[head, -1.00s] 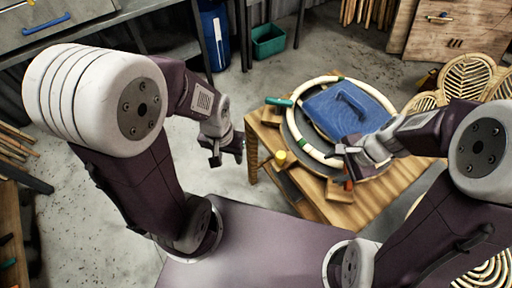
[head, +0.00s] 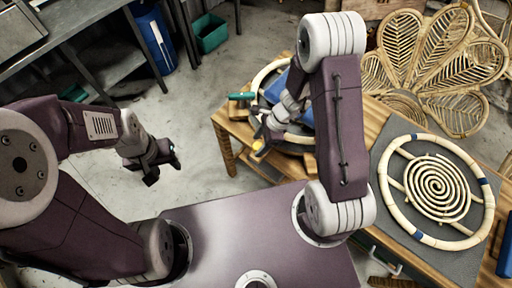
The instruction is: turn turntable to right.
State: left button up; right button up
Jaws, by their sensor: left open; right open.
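The turntable (head: 259,101) stands on the wooden table and is mostly hidden behind my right arm. Part of its pale rattan ring (head: 266,74) and of a blue piece (head: 273,90) on it shows. My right gripper (head: 267,122) is open over the near left part of the turntable; whether it touches anything cannot be told. My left gripper (head: 163,170) is open and empty over the floor, left of the table and apart from it.
A teal-handled tool (head: 242,96) and a yellow knob (head: 259,146) are at the table's left side. A rattan ring with a spiral (head: 383,178) lies on a grey mat at right. Woven rattan panels (head: 435,60) stand behind. A green bin (head: 210,35) is on the floor.

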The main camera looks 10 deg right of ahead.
jog(key=x, duration=0.2)
jog(key=shift+d+f, duration=0.1)
jog(key=shift+f, duration=0.2)
jog(key=shift+c, duration=1.2)
grip_shut()
jog(key=shift+r, duration=0.1)
